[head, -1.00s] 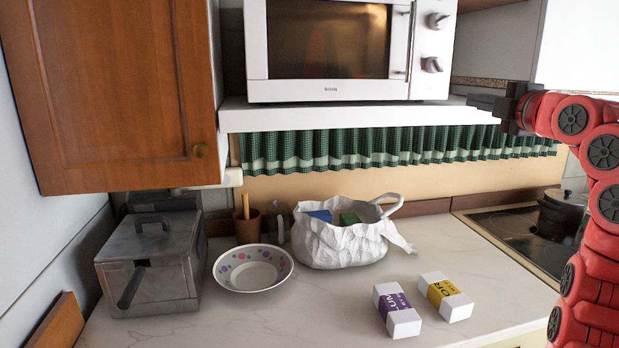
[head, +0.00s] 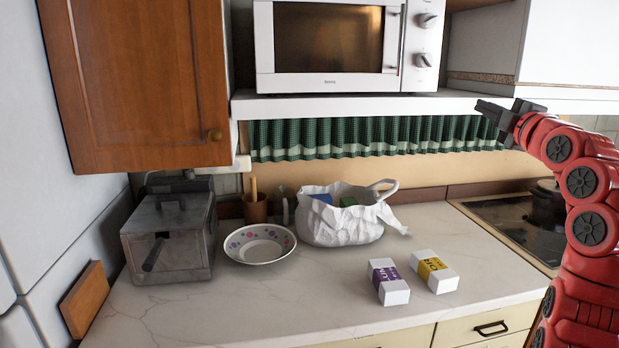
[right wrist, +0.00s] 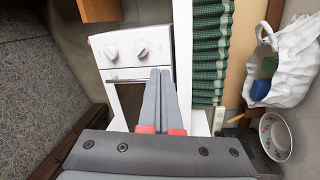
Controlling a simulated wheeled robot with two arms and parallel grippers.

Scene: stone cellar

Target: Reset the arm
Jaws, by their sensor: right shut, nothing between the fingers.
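My right gripper (head: 491,109) is raised at the right of the head view, in front of the white shelf and curtain, above the counter. It is shut and empty. In the right wrist view its two grey fingers (right wrist: 159,78) lie together, with the microwave behind them. My red right arm bends up along the right edge of the head view. My left gripper is not in view.
On the counter (head: 240,311) stand a metal box (head: 173,245), a dotted bowl (head: 260,244), a white bag (head: 341,225) and two small white boxes, one purple-banded (head: 388,281), one yellow-banded (head: 434,271). A microwave (head: 330,50) sits on the shelf (head: 350,107). A stove (head: 515,222) is at right.

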